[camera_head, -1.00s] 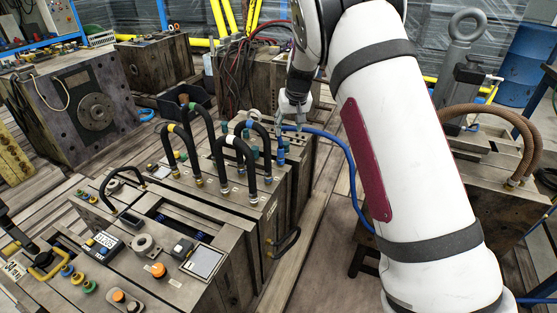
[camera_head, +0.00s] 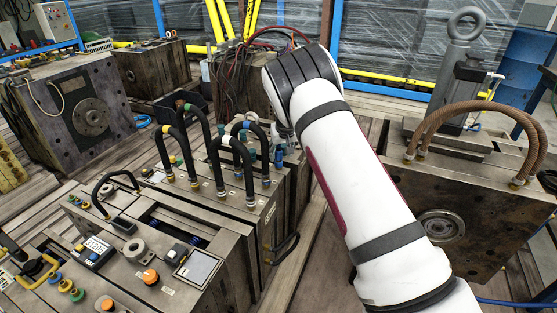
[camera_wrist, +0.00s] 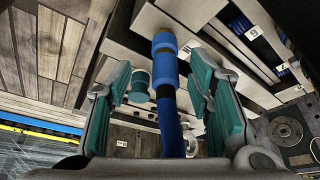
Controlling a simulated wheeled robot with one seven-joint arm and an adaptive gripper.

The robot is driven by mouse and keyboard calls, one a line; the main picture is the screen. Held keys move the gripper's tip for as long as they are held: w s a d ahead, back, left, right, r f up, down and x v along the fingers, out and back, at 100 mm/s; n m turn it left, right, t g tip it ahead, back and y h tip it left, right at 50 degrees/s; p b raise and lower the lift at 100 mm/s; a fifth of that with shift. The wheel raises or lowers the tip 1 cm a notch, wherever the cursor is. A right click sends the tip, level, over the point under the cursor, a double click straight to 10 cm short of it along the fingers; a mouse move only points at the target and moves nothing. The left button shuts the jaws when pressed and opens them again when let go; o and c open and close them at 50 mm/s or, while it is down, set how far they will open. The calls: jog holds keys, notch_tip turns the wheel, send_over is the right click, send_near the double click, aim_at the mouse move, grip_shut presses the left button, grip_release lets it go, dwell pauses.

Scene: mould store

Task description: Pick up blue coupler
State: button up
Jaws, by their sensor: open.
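The blue coupler (camera_wrist: 165,62) shows in the upper middle of the wrist view, joined to a blue hose (camera_wrist: 170,122). My gripper (camera_wrist: 160,78) is open, its teal-padded fingers apart on either side of the coupler and hose. I see space on both sides, and neither pad appears to press on them. In the head view, a blue coupler (camera_head: 279,158) stands at the right end of the mould block, below my wrist. My arm hides most of the gripper there.
A teal fitting (camera_wrist: 139,85) sits close beside the coupler, near the left finger. Several black looped hoses (camera_head: 218,165) rise from the mould block (camera_head: 215,225) at left. A mould with a brown hose (camera_head: 470,210) stands at right.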

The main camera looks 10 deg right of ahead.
aim_at(279, 158)
jog(key=x, duration=0.1)
jog(key=b+x, duration=0.1)
jog(key=x, duration=0.3)
jog(key=shift+w+a, duration=0.1)
jog(key=shift+a, duration=0.2)
jog(key=shift+r, duration=0.1)
grip_shut()
